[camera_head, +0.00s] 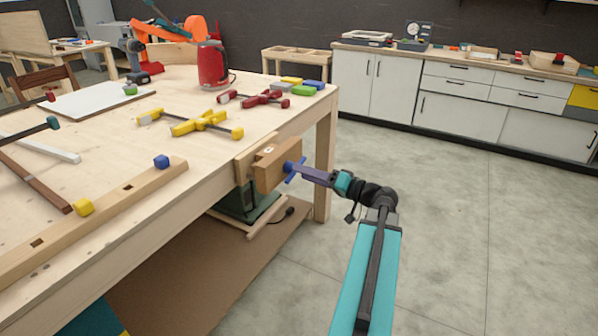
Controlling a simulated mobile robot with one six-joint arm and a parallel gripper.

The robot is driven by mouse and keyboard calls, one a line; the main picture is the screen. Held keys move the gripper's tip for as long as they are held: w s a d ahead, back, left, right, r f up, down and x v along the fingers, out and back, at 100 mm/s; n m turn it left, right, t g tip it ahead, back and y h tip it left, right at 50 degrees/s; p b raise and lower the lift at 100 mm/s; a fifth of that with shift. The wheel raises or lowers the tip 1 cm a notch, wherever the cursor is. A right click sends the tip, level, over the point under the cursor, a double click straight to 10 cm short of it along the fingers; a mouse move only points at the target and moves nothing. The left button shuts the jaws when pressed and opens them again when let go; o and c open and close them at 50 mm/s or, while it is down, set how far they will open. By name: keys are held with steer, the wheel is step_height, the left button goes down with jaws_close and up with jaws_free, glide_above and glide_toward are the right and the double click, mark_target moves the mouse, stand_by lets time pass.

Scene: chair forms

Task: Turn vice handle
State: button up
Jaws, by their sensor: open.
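The wooden vice (275,165) is fixed to the right front edge of the wooden workbench (235,135). Its blue handle (289,167) shows on the vice's outer face as a slanted bar. My gripper (302,171) reaches in from the right, with its purple fingers pointing left at the handle. The fingertips are at the handle and overlap it in this view. I cannot tell whether they touch it. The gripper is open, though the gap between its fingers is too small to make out.
Yellow clamps (200,123), red clamps (255,98) and a red kettle-like object (212,65) stand on the bench. A green machine (240,203) sits below the vice. The grey floor (455,230) to the right is clear up to the white cabinets (460,115).

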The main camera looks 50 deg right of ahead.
steer(key=shift+x, duration=1.6)
steer(key=c, duration=1.1)
steer(key=shift+o, duration=0.2)
steer(key=shift+r+m+p, duration=0.1)
steer(key=shift+m+p, duration=0.2)
steer(key=shift+m, duration=0.2)
steer(key=m+p, duration=0.9)
steer(key=m, duration=0.1)
steer(key=m+p, duration=0.9)
steer(key=m, duration=0.2)
steer(key=shift+d+m+g+y, duration=0.2)
steer(key=shift+m+g+y, duration=0.1)
steer(key=shift+y, duration=0.1)
